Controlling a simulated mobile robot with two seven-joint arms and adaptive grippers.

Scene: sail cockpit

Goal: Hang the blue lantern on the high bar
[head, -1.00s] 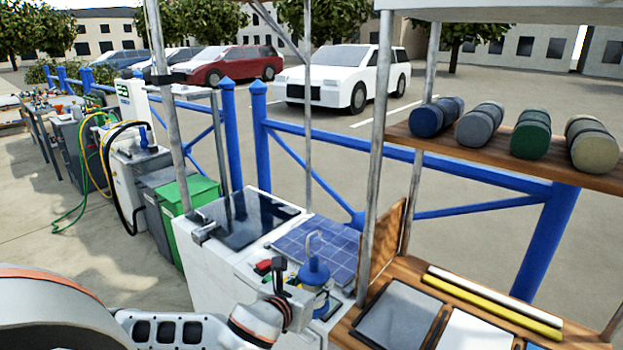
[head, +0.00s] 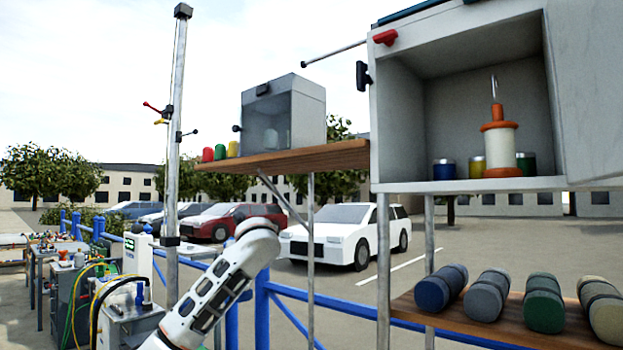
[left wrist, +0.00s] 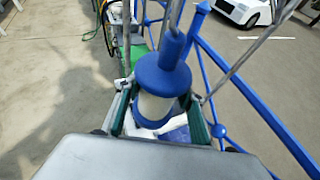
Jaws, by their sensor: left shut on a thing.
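My right gripper is in neither view.
The open grey cabinet (head: 400,105) holds an orange-and-white lantern (head: 498,140) and several jars. A wooden shelf (head: 290,157) carries a grey box (head: 284,112). A tall mast (head: 174,130) stands left. Rolled bundles lie on a lower shelf (head: 470,320).

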